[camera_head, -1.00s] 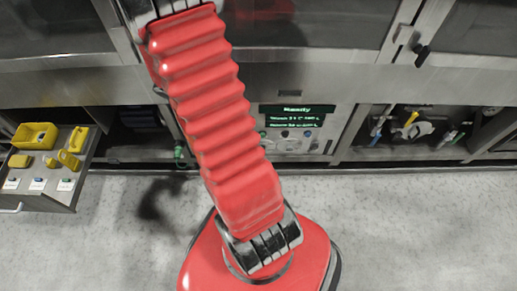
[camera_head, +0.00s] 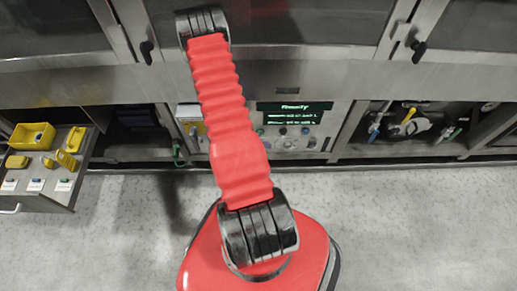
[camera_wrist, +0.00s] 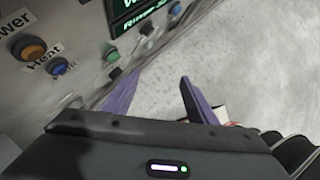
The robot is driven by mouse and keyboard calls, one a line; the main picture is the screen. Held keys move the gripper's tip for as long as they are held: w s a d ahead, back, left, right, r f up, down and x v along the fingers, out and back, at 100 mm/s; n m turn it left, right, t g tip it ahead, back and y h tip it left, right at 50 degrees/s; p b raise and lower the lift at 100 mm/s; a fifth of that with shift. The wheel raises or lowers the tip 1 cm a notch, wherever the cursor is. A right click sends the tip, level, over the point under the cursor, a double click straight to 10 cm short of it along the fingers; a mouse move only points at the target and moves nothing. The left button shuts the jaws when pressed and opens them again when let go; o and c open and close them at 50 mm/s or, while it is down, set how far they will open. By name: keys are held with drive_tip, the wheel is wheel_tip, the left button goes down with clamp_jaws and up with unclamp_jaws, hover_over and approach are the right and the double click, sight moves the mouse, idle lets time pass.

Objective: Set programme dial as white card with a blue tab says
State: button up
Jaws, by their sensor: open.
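The washer's control panel (camera_head: 302,146) has a lit green-text screen (camera_head: 295,106) and several small knobs and buttons below it. I cannot tell which is the programme dial. In the wrist view, an orange button (camera_wrist: 33,48) marked "Power", a blue button (camera_wrist: 57,66) marked "Heat" and a dark knob (camera_wrist: 115,73) show near the screen (camera_wrist: 128,10). A white card with a blue tab (camera_head: 36,185) lies at the drawer's front; its writing is too small to read. My gripper (camera_wrist: 162,78) has its purple fingers apart and empty, close to the panel; the head view hides it.
The open drawer (camera_head: 70,196) at left holds a yellow bin (camera_head: 32,136), other yellow pieces and more white cards. An open bay (camera_head: 405,125) with pipes and a yellow-handled part lies right of the panel. The grey floor (camera_head: 420,215) is clear.

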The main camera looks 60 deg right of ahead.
drive_tip(key=w+d+f+n+t, duration=0.1)
drive_tip(key=w+f+n+t, duration=0.2)
drive_tip(key=w+f+n, duration=0.3)
wheel_tip(320, 180, down, 4)
drive_tip(key=n, duration=0.4)
drive_tip(key=shift+n+t, duration=0.3)
drive_tip(key=shift+t, duration=0.1)
drive_tip(key=x, duration=1.3)
drive_tip(key=shift+f, duration=0.4)
drive_tip(key=shift+s+d, duration=0.1)
drive_tip(key=shift+c, duration=0.4)
drive_tip(key=c, duration=1)
